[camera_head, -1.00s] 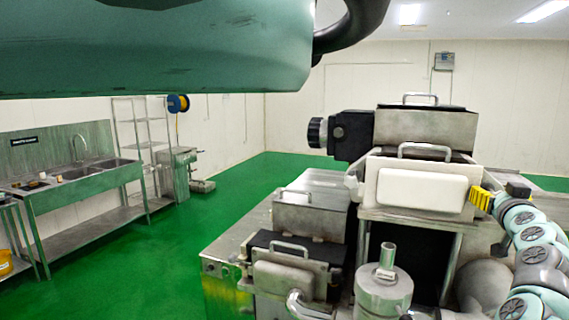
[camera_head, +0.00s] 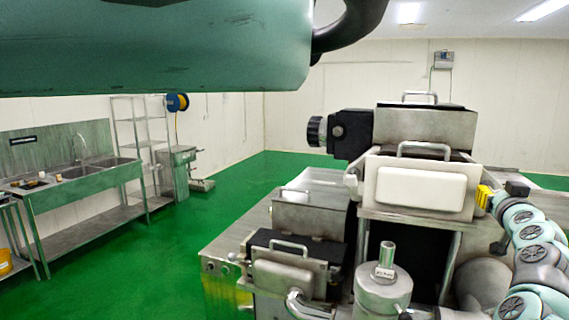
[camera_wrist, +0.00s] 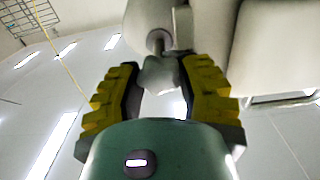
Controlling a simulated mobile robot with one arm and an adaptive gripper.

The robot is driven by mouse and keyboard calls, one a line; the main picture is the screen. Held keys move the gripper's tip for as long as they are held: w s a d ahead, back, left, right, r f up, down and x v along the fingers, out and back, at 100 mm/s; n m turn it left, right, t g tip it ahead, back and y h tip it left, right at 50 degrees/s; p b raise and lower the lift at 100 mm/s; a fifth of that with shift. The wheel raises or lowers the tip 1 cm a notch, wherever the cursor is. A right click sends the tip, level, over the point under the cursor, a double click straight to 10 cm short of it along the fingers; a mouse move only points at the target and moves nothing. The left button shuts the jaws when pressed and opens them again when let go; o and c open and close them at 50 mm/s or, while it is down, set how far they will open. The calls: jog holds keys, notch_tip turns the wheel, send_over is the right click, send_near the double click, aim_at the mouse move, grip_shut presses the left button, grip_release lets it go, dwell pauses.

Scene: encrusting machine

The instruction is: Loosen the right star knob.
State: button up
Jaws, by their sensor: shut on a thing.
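My gripper (camera_head: 485,197) has yellow fingers and is at the right side of the machine's upper white cover (camera_head: 421,188) in the head view. In the wrist view my gripper (camera_wrist: 163,70) is shut on the right star knob (camera_wrist: 158,77), a pale lobed knob on a short shaft. The knob sits between the two fingertips, still on its shaft against the machine. In the head view the fingers hide this knob. A similar pale knob (camera_head: 352,181) shows at the cover's left side.
The encrusting machine fills the right half, with a metal hopper (camera_head: 425,126) above and a round metal cylinder (camera_head: 383,291) in front. A sink bench (camera_head: 75,172) stands at the left wall. Green floor (camera_head: 160,250) between them is clear.

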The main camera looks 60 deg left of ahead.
jog(key=shift+f+m, duration=0.1)
jog(key=shift+m, duration=0.2)
jog(key=m+b, duration=0.1)
jog(key=m, duration=0.7)
jog(key=shift+w+d+f, duration=0.1)
jog(key=shift+w+d, duration=0.05)
jog(key=shift+d, duration=0.05)
jog(key=m+p, duration=0.1)
jog(key=m, duration=0.3)
jog(key=shift+f+m+p, duration=0.2)
jog(key=shift+m+p, duration=0.4)
jog(key=shift+m, duration=1.4)
jog(key=o, duration=1.2)
jog(key=shift+r, duration=0.1)
jog(key=shift+c, duration=0.2)
